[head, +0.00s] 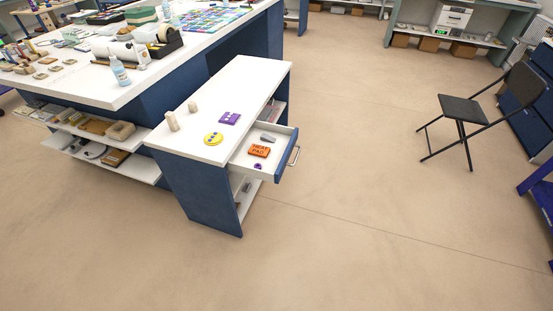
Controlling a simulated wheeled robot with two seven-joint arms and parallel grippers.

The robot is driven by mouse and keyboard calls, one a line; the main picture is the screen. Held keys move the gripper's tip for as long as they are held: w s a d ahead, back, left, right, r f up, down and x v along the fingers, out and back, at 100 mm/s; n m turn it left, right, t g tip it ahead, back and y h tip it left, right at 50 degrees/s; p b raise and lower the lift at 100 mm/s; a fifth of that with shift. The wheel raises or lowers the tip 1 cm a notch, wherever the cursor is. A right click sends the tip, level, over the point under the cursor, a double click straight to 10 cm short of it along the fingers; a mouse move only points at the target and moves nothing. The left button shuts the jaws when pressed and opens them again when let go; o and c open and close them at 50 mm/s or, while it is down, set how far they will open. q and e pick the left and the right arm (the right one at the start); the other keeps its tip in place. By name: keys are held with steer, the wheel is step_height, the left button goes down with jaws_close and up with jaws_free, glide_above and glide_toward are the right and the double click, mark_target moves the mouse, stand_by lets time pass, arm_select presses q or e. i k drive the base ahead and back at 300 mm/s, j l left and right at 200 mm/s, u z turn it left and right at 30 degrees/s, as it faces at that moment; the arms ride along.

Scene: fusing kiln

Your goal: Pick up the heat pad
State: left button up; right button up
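The heat pad (259,151) is a small orange block with dark lettering that reads "HEAT PAD". It lies flat inside an open white drawer (291,142), which is pulled out from the right side of a blue cabinet with a white top. A grey item (267,138) lies behind it in the drawer, and a small purple item (257,166) lies in front of it. Neither of my grippers shows in the head view.
The cabinet top (243,85) carries a purple block (229,118), a yellow disc (213,138) and two beige pegs (172,121). A large cluttered worktable (95,87) stands behind it on the left. A black folding chair (463,109) stands at right. The floor between is clear.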

mark_target(256, 150)
steer(key=i+j+z, duration=0.2)
steer(key=j+z, duration=0.2)
steer(key=j, duration=0.15)
steer(key=i+j+z, duration=0.15)
steer(key=j+z, duration=0.25)
steer(key=j, duration=0.15)
steer(key=j+z, duration=0.35)
steer(key=j, duration=0.25)
